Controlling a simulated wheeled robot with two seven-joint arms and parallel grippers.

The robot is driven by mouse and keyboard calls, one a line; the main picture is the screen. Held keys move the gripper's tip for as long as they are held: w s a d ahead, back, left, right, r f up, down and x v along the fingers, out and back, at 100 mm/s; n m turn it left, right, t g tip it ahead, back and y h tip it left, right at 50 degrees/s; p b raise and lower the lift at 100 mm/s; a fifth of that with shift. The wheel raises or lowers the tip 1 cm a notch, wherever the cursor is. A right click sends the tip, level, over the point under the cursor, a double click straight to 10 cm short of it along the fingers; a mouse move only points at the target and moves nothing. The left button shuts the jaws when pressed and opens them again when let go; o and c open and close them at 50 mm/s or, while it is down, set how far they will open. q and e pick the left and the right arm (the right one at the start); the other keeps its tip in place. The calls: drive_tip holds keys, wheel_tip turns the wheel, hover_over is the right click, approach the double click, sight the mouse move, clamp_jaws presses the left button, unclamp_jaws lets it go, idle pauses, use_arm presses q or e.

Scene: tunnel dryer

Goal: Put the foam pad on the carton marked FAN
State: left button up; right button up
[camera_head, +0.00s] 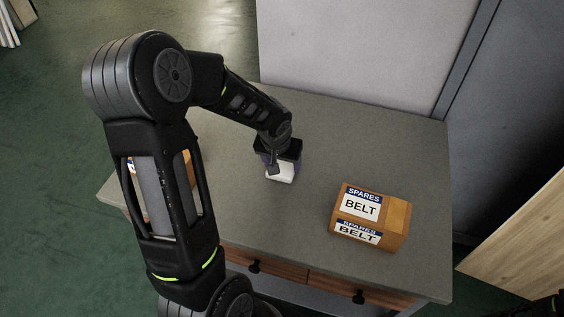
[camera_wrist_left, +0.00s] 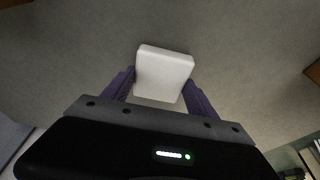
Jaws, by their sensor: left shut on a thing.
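The white foam pad (camera_head: 280,174) is between the fingers of my left gripper (camera_head: 277,165), over the middle of the grey table. In the left wrist view the pad (camera_wrist_left: 164,72) sits between the purple fingers (camera_wrist_left: 160,88), which are shut on it. I cannot tell whether the pad touches the table top. An orange-brown carton (camera_head: 132,168) at the table's left is mostly hidden behind my left arm, and its marking cannot be read. No FAN marking shows. My right gripper is not seen.
A carton marked SPARES BELT (camera_head: 372,214) stands on the right part of the table (camera_head: 330,135). A pale panel (camera_head: 350,45) rises behind the table. Drawers with dark knobs (camera_head: 254,266) line the front. The table between pad and BELT carton is clear.

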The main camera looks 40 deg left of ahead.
use_arm(q)
drive_tip(key=shift+f, duration=0.1)
drive_tip(key=o, duration=0.9)
drive_tip(key=shift+f, duration=0.1)
drive_tip(key=shift+c, duration=0.2)
drive_tip(key=o, duration=0.5)
drive_tip(key=shift+c, duration=0.2)
drive_tip(key=shift+r, duration=0.2)
drive_tip(key=shift+r, duration=0.15)
drive_tip(key=v, duration=1.1)
drive_tip(key=shift+s+r, duration=0.2)
drive_tip(key=shift+r, duration=0.15)
drive_tip(key=shift+o, duration=0.5)
